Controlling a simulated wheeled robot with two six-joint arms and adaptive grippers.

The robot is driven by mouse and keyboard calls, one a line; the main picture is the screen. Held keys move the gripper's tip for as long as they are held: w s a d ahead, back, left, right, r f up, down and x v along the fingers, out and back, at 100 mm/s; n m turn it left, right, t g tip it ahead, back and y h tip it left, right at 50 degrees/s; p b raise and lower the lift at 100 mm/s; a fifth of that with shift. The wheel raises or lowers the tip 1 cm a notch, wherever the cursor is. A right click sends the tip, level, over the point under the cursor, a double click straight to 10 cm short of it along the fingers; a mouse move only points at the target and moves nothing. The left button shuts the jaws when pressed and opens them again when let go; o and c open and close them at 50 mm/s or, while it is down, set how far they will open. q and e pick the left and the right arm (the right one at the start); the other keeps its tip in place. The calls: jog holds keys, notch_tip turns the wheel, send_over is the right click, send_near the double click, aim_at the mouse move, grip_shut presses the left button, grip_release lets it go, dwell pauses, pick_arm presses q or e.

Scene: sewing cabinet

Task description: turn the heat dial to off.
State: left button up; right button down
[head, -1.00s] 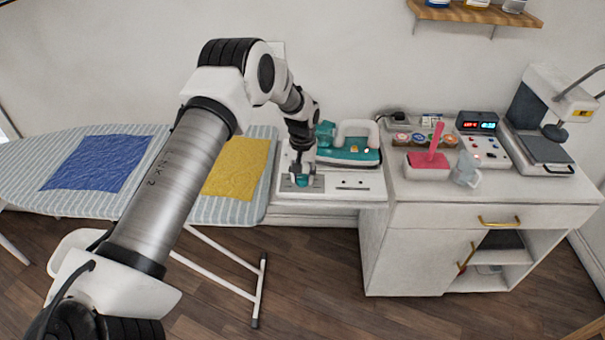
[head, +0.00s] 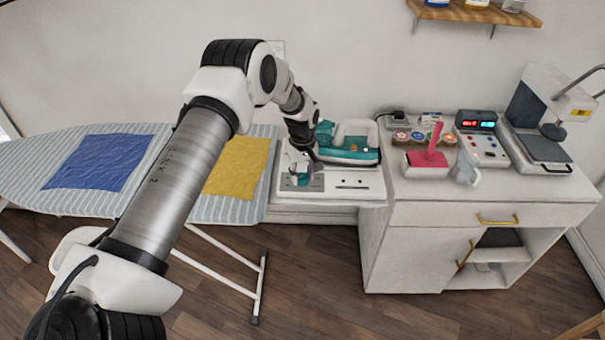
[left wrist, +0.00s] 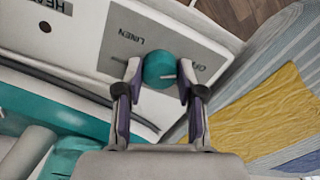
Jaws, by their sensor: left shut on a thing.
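The heat dial (left wrist: 160,70) is a round teal knob on a grey plate (left wrist: 112,57) with the words LINEN and OFF. In the left wrist view its pale pointer mark faces right, toward the OFF side. My left gripper (left wrist: 159,75) has a finger on either side of the dial and is shut on it. In the head view my left gripper (head: 301,174) is down at the front left of the white iron station (head: 345,195), and hides most of the dial. My right gripper is not in view.
A teal iron (head: 350,150) rests on the station behind the gripper. The ironing board (head: 200,140) with blue and yellow cloths is at the left.

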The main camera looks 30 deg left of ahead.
aim_at(302, 177)
pick_arm(q)
jog(key=shift+s+f, duration=0.15)
jog(key=shift+f, duration=0.05)
jog(key=o, duration=1.1)
jog(key=shift+o, duration=0.2)
jog(key=shift+r, duration=0.1)
notch_tip(302, 177, up, 12)
jog(key=shift+a, duration=0.1)
